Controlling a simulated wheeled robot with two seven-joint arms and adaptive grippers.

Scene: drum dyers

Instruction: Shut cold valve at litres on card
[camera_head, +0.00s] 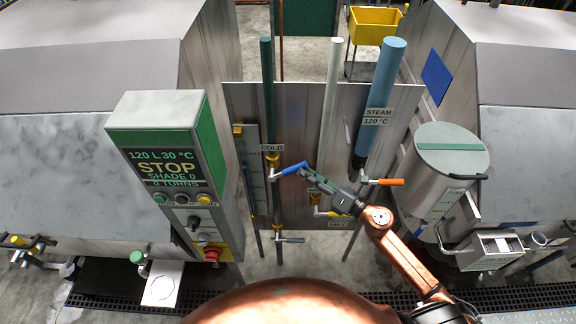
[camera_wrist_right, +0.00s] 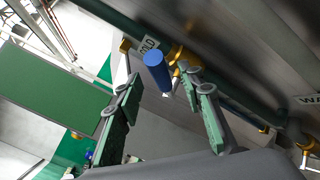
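The cold valve (camera_head: 272,167) sits on the dark green pipe under a COLD label (camera_head: 272,148). Its blue lever handle (camera_head: 292,169) points right, towards my right gripper (camera_head: 310,176). In the right wrist view, the right gripper (camera_wrist_right: 160,95) is open. The blue handle (camera_wrist_right: 156,72) shows between its fingertips with gaps on both sides, so it is not gripped. The control box screen (camera_head: 166,167) reads 120 L 30 °C, STOP, SHADE 0, 0 TURNS. A white card-like sheet (camera_head: 162,284) lies low at left; its writing is unreadable. My left gripper is out of view.
An orange steam handle (camera_head: 386,182) is right of my gripper, below the blue STEAM pipe (camera_head: 381,92). A yellow lever (camera_head: 330,213) is just below the gripper. A lidded metal drum (camera_head: 446,170) stands at right. A gauge board (camera_head: 252,180) stands left of the cold pipe.

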